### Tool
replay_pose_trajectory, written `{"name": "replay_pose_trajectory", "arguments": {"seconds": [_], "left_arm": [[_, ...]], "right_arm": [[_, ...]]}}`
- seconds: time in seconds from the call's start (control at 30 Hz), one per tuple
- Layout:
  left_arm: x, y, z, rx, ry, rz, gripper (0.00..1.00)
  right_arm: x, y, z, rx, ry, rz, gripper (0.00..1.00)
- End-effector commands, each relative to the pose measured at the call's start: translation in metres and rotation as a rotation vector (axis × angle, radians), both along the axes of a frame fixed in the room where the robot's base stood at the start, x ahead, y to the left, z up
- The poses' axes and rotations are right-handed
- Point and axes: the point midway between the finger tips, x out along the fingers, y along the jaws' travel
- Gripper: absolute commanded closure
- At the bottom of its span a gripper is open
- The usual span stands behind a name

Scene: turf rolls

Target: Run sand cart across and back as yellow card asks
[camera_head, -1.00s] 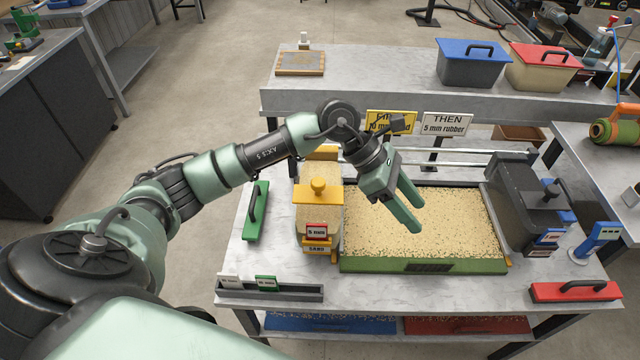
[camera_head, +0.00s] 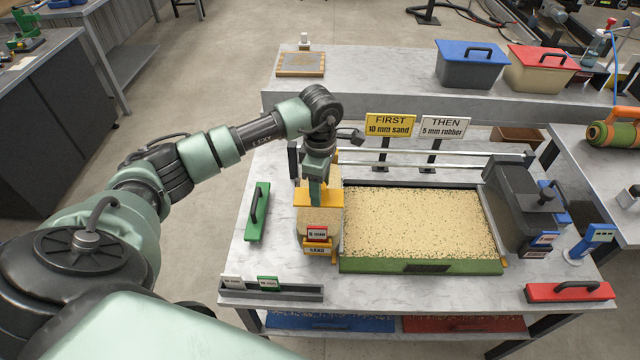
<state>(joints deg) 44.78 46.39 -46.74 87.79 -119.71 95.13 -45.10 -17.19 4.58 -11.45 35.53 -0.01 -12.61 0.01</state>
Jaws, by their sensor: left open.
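The sand cart (camera_head: 312,232) is yellow with a sand-filled hopper and a "SAND" label. It stands at the left end of the turf tray (camera_head: 420,222), which holds pale, speckled grains. The yellow card (camera_head: 390,125) reads "FIRST 10 mm sand". My left gripper (camera_head: 318,188) points down over the cart's top knob. It is open, and the knob is mostly hidden behind it; I cannot tell whether they touch. My right gripper is out of view.
A white card (camera_head: 446,128) reads "THEN 5 mm rubber". A dark rubber cart (camera_head: 522,200) stands at the tray's right end. Rails (camera_head: 440,155) run behind the tray. A green handled bar (camera_head: 257,212) lies left, a red one (camera_head: 570,291) right. A tag holder (camera_head: 270,289) sits in front.

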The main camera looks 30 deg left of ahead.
Motion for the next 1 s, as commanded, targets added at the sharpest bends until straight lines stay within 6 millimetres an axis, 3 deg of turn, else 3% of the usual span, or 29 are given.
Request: {"name": "replay_pose_trajectory", "arguments": {"seconds": [0.3,0.5,1.0], "left_arm": [[-0.0002,-0.0001,-0.0047,0.0,0.0,0.0,0.48],[-0.0002,-0.0001,-0.0043,0.0,0.0,0.0,1.0],[0.0001,0.0,-0.0037,0.0,-0.001,0.001,1.0]], "right_arm": [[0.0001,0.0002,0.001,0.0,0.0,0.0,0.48],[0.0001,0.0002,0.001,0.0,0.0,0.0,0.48],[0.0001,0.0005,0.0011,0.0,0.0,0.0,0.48]]}}
